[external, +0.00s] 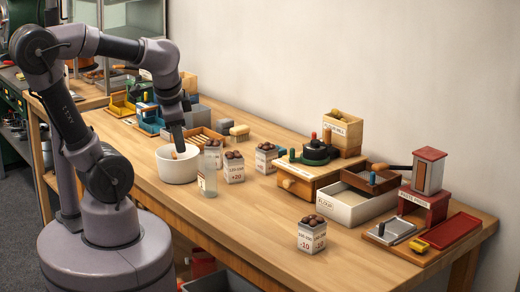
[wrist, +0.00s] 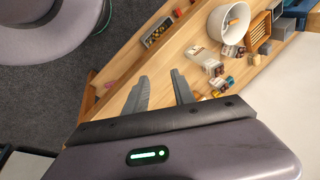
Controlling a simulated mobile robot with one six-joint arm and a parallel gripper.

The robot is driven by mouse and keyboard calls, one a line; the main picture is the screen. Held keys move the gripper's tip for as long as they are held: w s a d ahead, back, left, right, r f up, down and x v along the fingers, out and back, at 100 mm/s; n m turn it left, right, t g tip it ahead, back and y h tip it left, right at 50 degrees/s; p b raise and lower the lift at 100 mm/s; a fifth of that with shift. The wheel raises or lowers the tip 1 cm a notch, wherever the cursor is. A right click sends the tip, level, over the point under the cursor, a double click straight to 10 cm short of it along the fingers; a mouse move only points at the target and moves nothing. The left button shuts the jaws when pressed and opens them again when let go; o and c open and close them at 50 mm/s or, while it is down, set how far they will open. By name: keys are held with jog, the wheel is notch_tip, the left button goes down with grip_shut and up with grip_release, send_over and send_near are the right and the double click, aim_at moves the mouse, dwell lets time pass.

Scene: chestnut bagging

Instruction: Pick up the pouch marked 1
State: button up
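Several white pouches filled with brown chestnuts stand upright on the wooden table. One pouch (external: 234,174) is right of the white bowl, another pouch (external: 265,160) is behind it, and a third pouch (external: 311,240) stands alone near the front edge. Their labels are small; I cannot tell which is marked 1. My gripper (external: 179,143) points down above the white bowl (external: 176,170) in the external view. In the wrist view my gripper (wrist: 160,86) has its fingers apart with nothing between them. A pouch (wrist: 203,57) lies beyond the fingers there, near the bowl (wrist: 215,22).
A clear bottle (external: 208,172) stands between the bowl and the nearest pouch. A wooden stamp box (external: 308,175), a cream tray (external: 352,206) and a red tray (external: 457,230) fill the right side. The front left table strip is clear.

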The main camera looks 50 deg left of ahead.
jog(key=w+a+f+m+g+y, duration=0.3)
jog(key=w+f+m+g+y, duration=0.25)
jog(key=w+y, duration=0.2)
jog(key=m+t+y, duration=0.4)
jog(key=m+y, duration=0.4)
send_near(207, 164)
jog(key=shift+m+h, duration=0.25)
jog(key=shift+h, duration=0.1)
jog(key=a+b, duration=0.1)
jog(key=a, duration=0.2)
jog(key=w+a+r+b, duration=0.1)
jog(key=a, duration=0.3)
jog(key=a+b, duration=0.2)
jog(key=a, duration=0.1)
jog(key=shift+w+a+r, duration=0.15)
jog(key=shift+w+r, duration=0.1)
jog(key=shift+r, duration=0.15)
grip_shut()
